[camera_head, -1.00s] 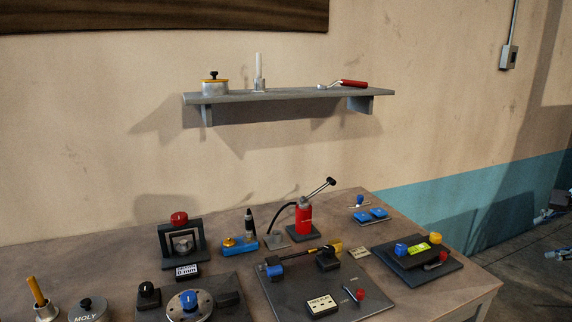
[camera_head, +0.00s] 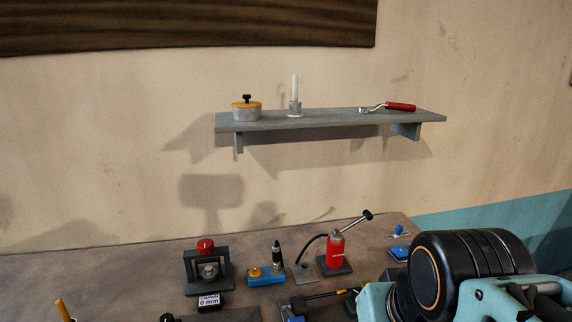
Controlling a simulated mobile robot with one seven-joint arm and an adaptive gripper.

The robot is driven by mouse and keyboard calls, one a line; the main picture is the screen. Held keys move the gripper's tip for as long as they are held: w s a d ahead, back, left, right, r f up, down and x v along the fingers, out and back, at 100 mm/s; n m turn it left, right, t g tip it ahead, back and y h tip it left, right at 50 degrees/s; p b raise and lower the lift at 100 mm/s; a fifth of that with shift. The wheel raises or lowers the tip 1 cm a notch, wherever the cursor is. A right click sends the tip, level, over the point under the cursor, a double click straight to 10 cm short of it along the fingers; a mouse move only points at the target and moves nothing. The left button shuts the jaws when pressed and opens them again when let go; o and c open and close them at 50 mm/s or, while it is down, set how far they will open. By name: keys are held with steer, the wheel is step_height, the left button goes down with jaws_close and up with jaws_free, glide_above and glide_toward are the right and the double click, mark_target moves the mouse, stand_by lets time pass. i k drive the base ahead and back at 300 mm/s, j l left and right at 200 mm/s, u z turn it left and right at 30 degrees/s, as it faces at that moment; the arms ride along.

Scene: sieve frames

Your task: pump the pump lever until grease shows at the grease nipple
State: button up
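The grease pump is a red cylinder (camera_head: 335,252) standing upright on a dark base at the back of the bench. Its pump lever (camera_head: 353,224) slants up to the right and ends in a black knob. A black hose (camera_head: 308,243) curves from the pump down to the left, to a small grey plate (camera_head: 302,272). The grease nipple is too small to make out, and I see no grease there. My arm fills the lower right, in front of and to the right of the pump. My gripper itself is not in view.
A blue block (camera_head: 266,275) with a dark upright piece stands left of the pump. A black frame with a red knob (camera_head: 205,246) is further left. A wall shelf (camera_head: 330,120) hangs above. My arm hides the bench's right side.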

mark_target(367, 214)
steer(key=l+u, duration=0.2)
steer(key=u, duration=0.15)
steer(key=l+u, duration=0.15)
steer(key=u, duration=0.25)
steer(key=l+u, duration=0.2)
steer(key=u, duration=0.15)
steer(key=k+l+u, duration=0.1)
steer(key=u, duration=0.35)
steer(key=z, duration=0.2)
steer(key=i+l, duration=0.05)
